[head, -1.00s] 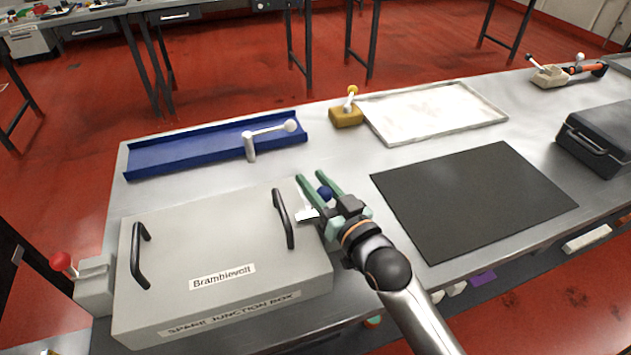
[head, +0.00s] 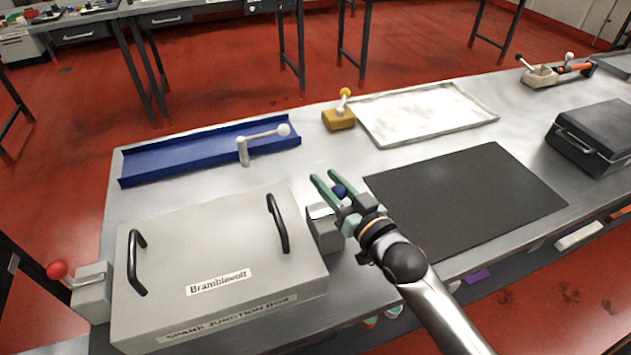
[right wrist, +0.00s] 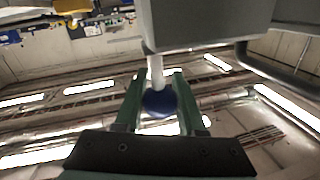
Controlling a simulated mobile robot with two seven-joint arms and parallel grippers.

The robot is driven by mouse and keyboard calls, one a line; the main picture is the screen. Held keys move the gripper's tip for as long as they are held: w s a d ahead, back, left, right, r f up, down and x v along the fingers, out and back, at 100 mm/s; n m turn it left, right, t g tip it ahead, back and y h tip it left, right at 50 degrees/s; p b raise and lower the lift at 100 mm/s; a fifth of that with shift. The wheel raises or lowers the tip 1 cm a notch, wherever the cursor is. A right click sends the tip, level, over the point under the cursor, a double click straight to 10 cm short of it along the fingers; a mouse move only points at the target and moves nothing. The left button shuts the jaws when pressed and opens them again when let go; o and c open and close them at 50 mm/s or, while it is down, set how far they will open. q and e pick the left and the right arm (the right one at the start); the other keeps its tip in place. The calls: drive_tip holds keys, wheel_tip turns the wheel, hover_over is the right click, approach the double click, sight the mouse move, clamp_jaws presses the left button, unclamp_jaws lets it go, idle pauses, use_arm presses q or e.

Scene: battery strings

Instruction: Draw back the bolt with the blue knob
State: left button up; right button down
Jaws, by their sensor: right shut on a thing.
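The grey junction box (head: 215,255) stands at the front left of the bench, two black handles on its lid. A grey bolt housing (head: 323,232) is at its right side, partly hidden by my gripper. The blue knob (head: 339,190) sits between the green fingers of my right gripper (head: 324,176), which is shut on it. In the right wrist view the blue knob (right wrist: 160,103) lies between both fingers, at the end of a pale stem (right wrist: 155,72) that runs to the grey housing (right wrist: 205,22). My left gripper is not in view.
A red-knobbed bolt (head: 57,270) is at the box's left side. A black mat (head: 465,200) lies to the right, a dark case (head: 590,140) beyond.

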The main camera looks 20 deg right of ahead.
drive_tip(key=shift+d, duration=0.1)
drive_tip(key=c, duration=0.9)
unclamp_jaws()
drive_tip(key=o, duration=0.4)
drive_tip(key=shift+v, duration=6.3)
